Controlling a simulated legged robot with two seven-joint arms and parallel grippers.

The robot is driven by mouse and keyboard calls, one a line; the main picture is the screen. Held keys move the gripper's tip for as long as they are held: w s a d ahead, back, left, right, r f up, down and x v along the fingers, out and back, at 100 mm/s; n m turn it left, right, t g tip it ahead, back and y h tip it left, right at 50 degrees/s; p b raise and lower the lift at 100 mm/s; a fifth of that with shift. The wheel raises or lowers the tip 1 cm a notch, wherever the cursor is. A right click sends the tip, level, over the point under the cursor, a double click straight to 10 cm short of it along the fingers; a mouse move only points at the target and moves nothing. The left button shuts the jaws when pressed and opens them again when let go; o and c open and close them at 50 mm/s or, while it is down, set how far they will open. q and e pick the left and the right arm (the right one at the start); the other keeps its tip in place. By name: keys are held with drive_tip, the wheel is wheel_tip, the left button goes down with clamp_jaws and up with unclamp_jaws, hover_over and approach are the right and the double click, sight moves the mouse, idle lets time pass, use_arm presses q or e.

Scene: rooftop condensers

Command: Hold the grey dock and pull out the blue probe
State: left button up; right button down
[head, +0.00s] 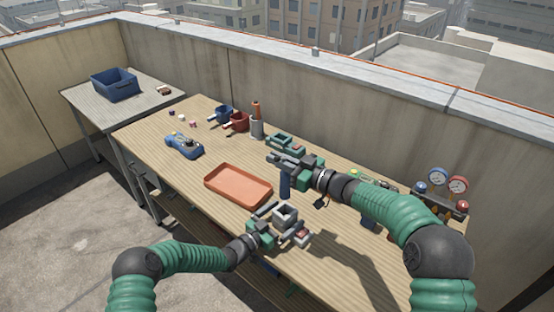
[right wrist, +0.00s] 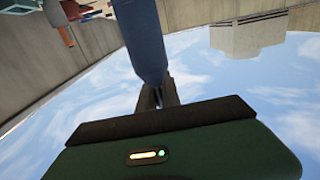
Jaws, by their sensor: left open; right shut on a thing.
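The blue probe (head: 285,184) hangs upright below my right gripper (head: 276,160), which is shut on it. In the right wrist view the blue probe (right wrist: 143,40) shows large between the dark fingers (right wrist: 158,94). The grey dock (head: 286,213) is a small block with an opening in its top, near the front of the wooden bench. The probe's lower end shows just behind the dock's rim in the picture, seemingly clear of the opening. My left gripper (head: 283,224) is open, with one finger on each side of the dock; contact cannot be told.
An orange tray (head: 238,185) lies left of the dock on the bench (head: 150,145). Behind are a blue tool (head: 184,146), blue and red cups (head: 236,122) and a grey cylinder (head: 257,128). Gauges (head: 447,183) stand at right. A blue bin (head: 114,84) sits on a side table.

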use_arm(q)
drive_tip(key=shift+s+a+r+p, duration=0.1)
drive_tip(key=shift+s+a+p, duration=0.1)
drive_tip(key=shift+s+p, duration=0.1)
drive_tip(key=p+v, duration=0.3)
drive_tip(key=v, duration=0.5)
drive_tip(key=shift+s+a, duration=0.1)
drive_tip(key=shift+a, duration=0.05)
